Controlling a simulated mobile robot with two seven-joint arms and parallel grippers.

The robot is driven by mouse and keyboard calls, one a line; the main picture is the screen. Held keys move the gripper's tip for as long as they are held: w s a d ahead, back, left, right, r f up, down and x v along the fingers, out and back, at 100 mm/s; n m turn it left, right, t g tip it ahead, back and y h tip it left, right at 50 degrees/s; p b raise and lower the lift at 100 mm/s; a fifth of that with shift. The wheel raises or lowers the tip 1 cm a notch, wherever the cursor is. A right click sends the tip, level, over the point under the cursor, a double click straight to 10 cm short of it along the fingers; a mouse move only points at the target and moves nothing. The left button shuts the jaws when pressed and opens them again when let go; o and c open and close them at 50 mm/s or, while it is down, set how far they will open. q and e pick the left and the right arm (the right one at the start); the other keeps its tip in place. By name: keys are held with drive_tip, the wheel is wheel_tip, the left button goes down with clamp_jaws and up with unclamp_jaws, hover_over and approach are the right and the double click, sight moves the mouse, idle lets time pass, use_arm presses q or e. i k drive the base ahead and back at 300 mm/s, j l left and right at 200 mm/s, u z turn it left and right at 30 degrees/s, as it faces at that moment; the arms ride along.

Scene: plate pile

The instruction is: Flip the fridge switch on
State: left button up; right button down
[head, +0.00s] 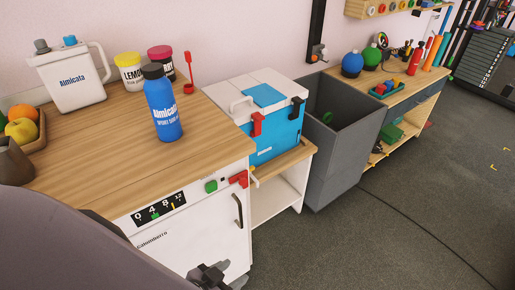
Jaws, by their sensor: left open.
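The white fridge (185,237) stands under the wooden counter, its door closed and a dark handle (238,210) at its right edge. On its top strip are a black number scale (158,209), a green block (211,186) and a red switch-like part (239,179). I cannot tell from this view which position the switch is in. My left gripper (213,275) is at the bottom edge of the head view, in front of the lower fridge door, below and apart from the switch. It is open and partly cut off by the frame. My right gripper is not in view.
On the counter (95,150) stand a blue bottle (163,108), a white jug (75,80), two jars and a fruit tray. A blue-white cooler (272,125) and a grey bin (340,135) stand to the right. The floor (370,235) in front is clear.

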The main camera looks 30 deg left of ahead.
sight(211, 187)
drive_tip(key=u, duration=1)
